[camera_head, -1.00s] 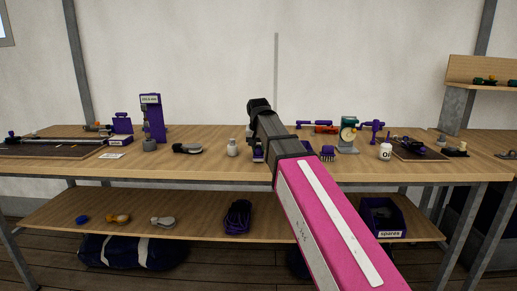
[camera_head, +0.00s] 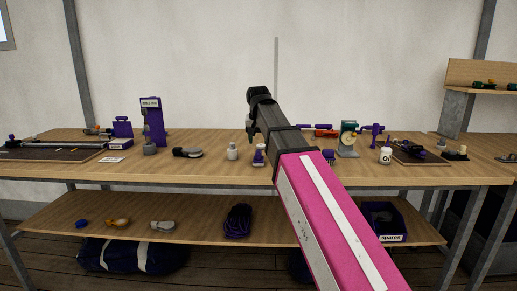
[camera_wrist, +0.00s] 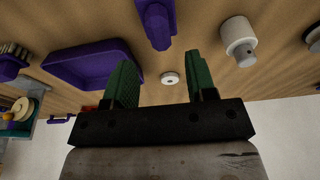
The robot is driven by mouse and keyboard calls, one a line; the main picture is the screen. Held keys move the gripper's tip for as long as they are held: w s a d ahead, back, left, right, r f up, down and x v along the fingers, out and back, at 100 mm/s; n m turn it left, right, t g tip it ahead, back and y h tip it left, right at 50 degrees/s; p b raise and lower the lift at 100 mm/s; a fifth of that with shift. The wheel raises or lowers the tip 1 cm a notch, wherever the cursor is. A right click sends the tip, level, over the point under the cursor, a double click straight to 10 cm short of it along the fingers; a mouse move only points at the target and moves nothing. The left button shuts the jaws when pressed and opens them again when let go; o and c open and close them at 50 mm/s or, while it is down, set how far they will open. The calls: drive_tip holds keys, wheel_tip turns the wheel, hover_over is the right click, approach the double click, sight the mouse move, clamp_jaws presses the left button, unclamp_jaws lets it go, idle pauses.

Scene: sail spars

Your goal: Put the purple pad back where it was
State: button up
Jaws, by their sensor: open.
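My gripper is open and empty in the wrist view (camera_wrist: 161,66), its two green fingertips apart above the bench top. A shallow purple tray-like piece (camera_wrist: 88,64) lies beside the left fingertip; I cannot tell for sure whether it is the purple pad. A small white disc (camera_wrist: 171,79) shows between the fingers on the wood. A purple upright piece (camera_wrist: 155,22) stands just beyond; it seems to be the purple-and-white piece (camera_head: 259,156) in the head view. In the head view my arm hides part of the bench behind it.
A white bottle (camera_head: 232,152) stands left of the purple-and-white piece. A purple brush (camera_head: 329,156), a green dial device (camera_head: 348,138) and a white pot (camera_head: 385,156) stand to the right. A purple labelled tower (camera_head: 153,122) stands left. Bare wood (camera_head: 210,168) shows along the front.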

sight(258, 153)
drive_tip(key=shift+v, duration=3)
drive_tip(key=shift+f, duration=0.1)
